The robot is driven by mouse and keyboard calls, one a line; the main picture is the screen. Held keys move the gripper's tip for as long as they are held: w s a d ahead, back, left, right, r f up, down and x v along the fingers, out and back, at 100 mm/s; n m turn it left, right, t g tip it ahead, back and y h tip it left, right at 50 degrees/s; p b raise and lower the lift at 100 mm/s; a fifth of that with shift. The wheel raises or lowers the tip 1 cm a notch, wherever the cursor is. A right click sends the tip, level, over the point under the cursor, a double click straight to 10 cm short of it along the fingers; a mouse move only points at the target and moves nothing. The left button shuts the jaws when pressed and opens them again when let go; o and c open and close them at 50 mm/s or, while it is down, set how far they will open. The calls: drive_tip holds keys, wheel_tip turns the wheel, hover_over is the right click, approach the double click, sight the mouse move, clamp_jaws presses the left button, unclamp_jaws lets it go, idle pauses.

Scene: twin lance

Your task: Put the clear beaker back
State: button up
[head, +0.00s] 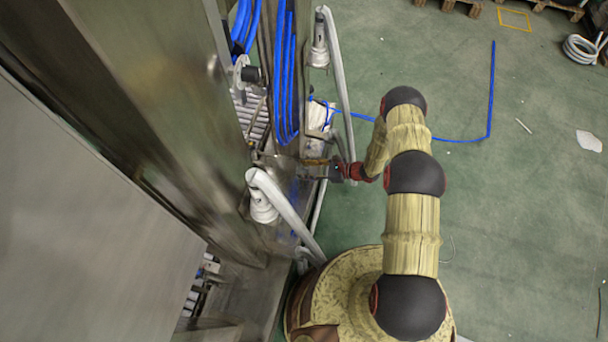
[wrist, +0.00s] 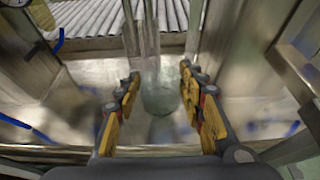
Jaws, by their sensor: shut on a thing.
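My gripper (wrist: 160,88) shows in the wrist view with its yellow-padded fingers on both sides of a clear, faintly greenish glass shape, the clear beaker (wrist: 161,97). The fingers are shut on it. The beaker is see-through, so its upper outline is hard to make out against the metal behind. In the head view my gripper (head: 314,169) reaches left from my arm to the opening of a steel machine. The beaker cannot be made out there.
A metal surface (wrist: 85,75) lies below the beaker, with a ribbed roller strip (wrist: 92,17) behind. Steel walls stand at both sides. In the head view, white posts (head: 338,80) and blue hoses (head: 287,80) stand near my gripper. Green floor (head: 530,200) is open at right.

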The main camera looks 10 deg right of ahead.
sight(303, 172)
drive_tip(key=shift+w+a+f+b, duration=0.15)
drive_tip(key=shift+f+b, duration=0.15)
drive_tip(key=shift+f, duration=0.35)
drive_tip(key=shift+a+f+b, duration=0.1)
drive_tip(key=shift+f+b, duration=0.15)
drive_tip(key=shift+f, duration=0.45)
drive_tip(key=shift+w+a+f+b, duration=0.15)
drive_tip(key=shift+f+b, duration=0.15)
drive_tip(key=shift+f, duration=0.35)
drive_tip(key=shift+s, duration=0.1)
drive_tip(key=shift+f, duration=0.15)
drive_tip(key=o, duration=1.1)
drive_tip(key=shift+o, duration=0.2)
